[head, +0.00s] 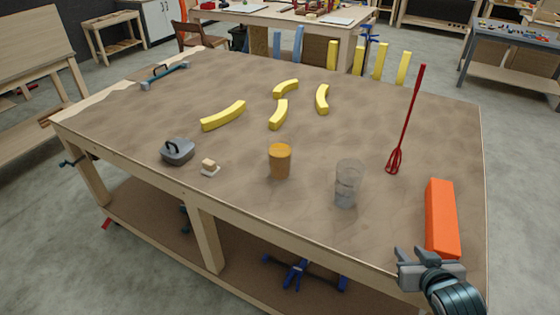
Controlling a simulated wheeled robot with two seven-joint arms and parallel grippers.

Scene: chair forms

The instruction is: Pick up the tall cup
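The tall cup (347,184) is a clear, see-through tumbler standing upright near the front edge of the brown-topped workbench (240,165), right of its middle. A shorter orange-yellow cup (280,161) stands to its left, a little apart. My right gripper (402,266) is at the lower right, by the bench's front right corner, right of and nearer than the tall cup. It is clear of the cup. Its fingers are small and seen at an angle, so I cannot tell whether they are open. My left gripper is not in view.
An orange block (441,217) lies just beyond my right gripper. A red whisk (406,125) stands upright behind the tall cup, to its right. Several yellow curved pieces (223,116), a grey lidded item (177,151) and a small pale block (209,167) lie farther left.

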